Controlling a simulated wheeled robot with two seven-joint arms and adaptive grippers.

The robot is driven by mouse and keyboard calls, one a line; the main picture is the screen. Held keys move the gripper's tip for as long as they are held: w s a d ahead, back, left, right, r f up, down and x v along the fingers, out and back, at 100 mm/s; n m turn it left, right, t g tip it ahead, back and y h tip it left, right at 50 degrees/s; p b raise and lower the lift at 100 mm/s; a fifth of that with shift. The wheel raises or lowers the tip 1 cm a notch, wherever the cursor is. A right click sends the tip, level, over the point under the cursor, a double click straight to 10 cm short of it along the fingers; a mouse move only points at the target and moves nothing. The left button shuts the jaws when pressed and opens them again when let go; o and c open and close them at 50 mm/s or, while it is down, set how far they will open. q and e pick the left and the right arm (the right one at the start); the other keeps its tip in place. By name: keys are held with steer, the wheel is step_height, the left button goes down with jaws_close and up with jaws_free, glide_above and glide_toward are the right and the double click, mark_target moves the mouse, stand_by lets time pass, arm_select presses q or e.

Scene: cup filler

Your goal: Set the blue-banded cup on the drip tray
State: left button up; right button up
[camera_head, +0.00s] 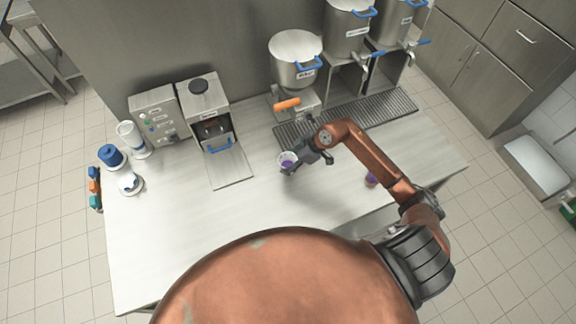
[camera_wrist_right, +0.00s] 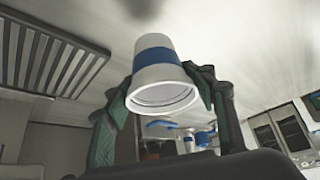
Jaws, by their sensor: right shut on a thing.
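The white blue-banded cup (camera_wrist_right: 160,70) is between the two green-padded fingers of my right gripper (camera_wrist_right: 165,110), which is shut on it. In the head view my right gripper (camera_head: 292,163) is over the counter, near the left end of the slotted drip tray (camera_head: 390,106) and apart from it. A small white-rimmed cup with a purplish inside (camera_head: 286,158) shows at its fingertips; I cannot tell for sure that it is the same cup. The tray's slots also show in the right wrist view (camera_wrist_right: 35,50). My left gripper is not in view.
Large steel dispensers (camera_head: 297,70) with blue handles stand behind the tray. An orange handle (camera_head: 287,104) juts out at the left one. The front counter is clear.

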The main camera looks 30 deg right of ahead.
steer(key=shift+w+d+f, duration=0.1)
steer(key=shift+w+f, duration=0.05)
steer(key=shift+f, duration=1.7)
steer(key=shift+f, duration=0.1)
steer(key=o, duration=1.2)
steer(key=shift+o, duration=0.2)
